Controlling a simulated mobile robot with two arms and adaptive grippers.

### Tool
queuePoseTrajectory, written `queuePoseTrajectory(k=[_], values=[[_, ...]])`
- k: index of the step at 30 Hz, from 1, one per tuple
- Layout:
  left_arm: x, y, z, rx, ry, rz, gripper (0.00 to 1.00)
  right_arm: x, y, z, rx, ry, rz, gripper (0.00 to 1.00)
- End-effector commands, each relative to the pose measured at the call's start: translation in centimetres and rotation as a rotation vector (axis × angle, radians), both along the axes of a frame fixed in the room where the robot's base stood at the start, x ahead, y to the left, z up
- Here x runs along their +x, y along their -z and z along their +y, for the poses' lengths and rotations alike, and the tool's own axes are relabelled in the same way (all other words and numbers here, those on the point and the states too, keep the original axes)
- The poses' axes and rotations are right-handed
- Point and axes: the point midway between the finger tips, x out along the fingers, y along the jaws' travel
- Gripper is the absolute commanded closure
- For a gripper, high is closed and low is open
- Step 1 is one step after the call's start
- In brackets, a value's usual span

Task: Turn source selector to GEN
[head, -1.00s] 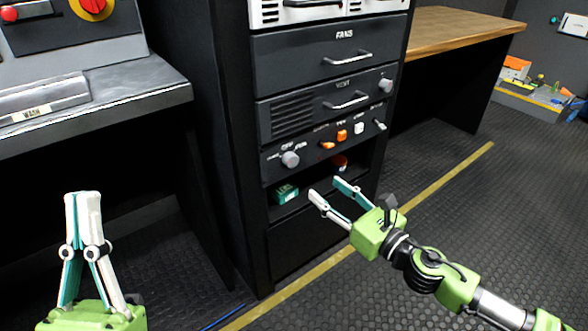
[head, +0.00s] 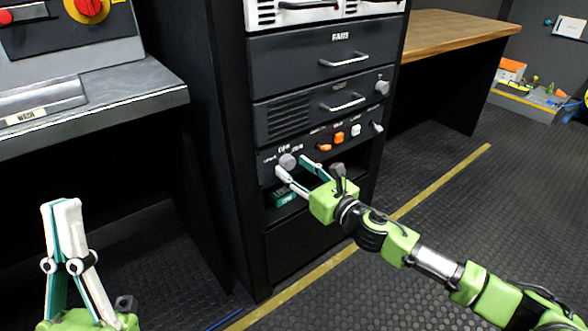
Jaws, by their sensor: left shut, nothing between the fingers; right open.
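The source selector is a grey round knob (head: 287,161) at the left of a dark rack panel (head: 266,161), with small white lettering around it. The lettering is too small to read surely, so its setting cannot be told. My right gripper (head: 290,164) is open, with its two fingers just below and at either side of the knob; whether they touch it cannot be told. My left gripper (head: 60,204) is shut and empty at the lower left, away from the rack.
Orange switches (head: 339,137) and a white switch (head: 355,130) sit right of the knob. A green box (head: 284,199) lies on the shelf below. A grey counter (head: 90,110) stands at left and a wooden desk (head: 450,28) at back right. The floor right of the rack is clear.

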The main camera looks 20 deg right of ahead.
Motion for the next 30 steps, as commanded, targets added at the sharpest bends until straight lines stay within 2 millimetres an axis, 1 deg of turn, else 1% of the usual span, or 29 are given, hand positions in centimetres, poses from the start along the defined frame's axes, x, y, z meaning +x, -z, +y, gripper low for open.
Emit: queuePoseTrajectory(k=[4,12,13,14,15,17,18,26,30], values=[[-0.4,-0.1,0.1,-0.006,0.001,-0.019,1.0,0.7,0.0,0.3,-0.001,0.0,-0.001,0.57],[-0.5,-0.2,0.1,-0.007,0.001,-0.023,1.0,0.8,0.0,0.3,0.0,-0.001,0.0,0.57],[-0.5,-0.2,0.1,-0.007,0.001,-0.023,1.0,0.8,0.0,0.3,0.0,-0.001,0.0,0.59],[-0.5,-0.2,0.1,-0.006,0.001,-0.022,1.0,0.8,0.0,0.3,0.0,-0.001,0.0,0.67],[-0.5,-0.2,0.1,-0.006,0.001,-0.022,1.0,0.7,0.0,0.3,0.0,-0.001,0.0,0.77],[-0.5,-0.2,0.1,-0.006,0.001,-0.022,1.0,0.7,0.0,0.3,0.0,-0.001,0.0,0.93],[-0.5,-0.2,0.1,-0.006,0.001,-0.022,1.0,0.7,0.0,0.3,0.0,-0.001,0.0,0.95],[-0.3,-0.2,0.1,-0.005,0.001,-0.013,1.0,0.7,-0.1,0.3,0.012,-0.001,0.004,0.95],[1.2,0.6,-0.2,0.016,-0.003,0.067,1.0,0.7,-0.2,0.3,0.051,0.0,0.018,0.95]])
